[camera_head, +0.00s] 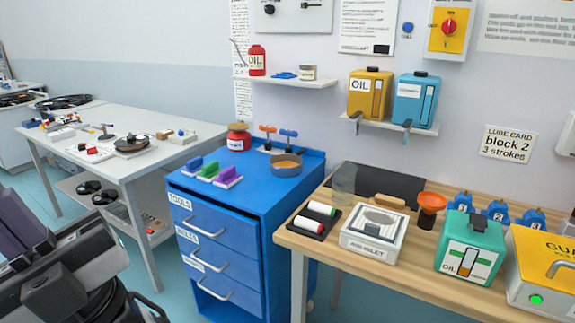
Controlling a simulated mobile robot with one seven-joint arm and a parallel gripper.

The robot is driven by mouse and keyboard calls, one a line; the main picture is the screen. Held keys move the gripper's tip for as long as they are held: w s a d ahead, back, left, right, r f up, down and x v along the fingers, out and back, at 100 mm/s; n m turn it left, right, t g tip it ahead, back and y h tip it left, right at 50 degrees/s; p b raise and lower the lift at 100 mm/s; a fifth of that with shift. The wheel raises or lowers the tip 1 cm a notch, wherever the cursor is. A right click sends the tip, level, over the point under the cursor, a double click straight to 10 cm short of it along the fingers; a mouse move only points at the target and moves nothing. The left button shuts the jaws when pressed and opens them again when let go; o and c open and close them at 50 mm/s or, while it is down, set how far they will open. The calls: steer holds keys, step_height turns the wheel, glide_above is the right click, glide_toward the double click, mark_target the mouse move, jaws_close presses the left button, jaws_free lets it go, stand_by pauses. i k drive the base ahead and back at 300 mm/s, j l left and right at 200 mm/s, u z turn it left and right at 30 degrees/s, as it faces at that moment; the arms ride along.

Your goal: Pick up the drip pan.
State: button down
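Dark grey parts of my own arm fill the lower left corner, well to the left of the cabinet and apart from the pan. Which of these parts are my gripper's fingers is unclear, and I cannot make out whether they are open or shut. Nothing covers the pan.
Purple and green blocks (208,172) lie left of the pan. A red can (239,137) and orange and blue handled tools (278,136) stand behind it. The wooden bench (330,250) adjoins at right, holding a white box (374,235). A white table (125,170) stands left.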

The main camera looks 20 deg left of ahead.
mark_target(280, 165)
steer(key=i+j, duration=0.6)
steer(key=i+j+u, duration=0.15)
steer(key=i+j, duration=0.4)
steer(key=i, duration=0.2)
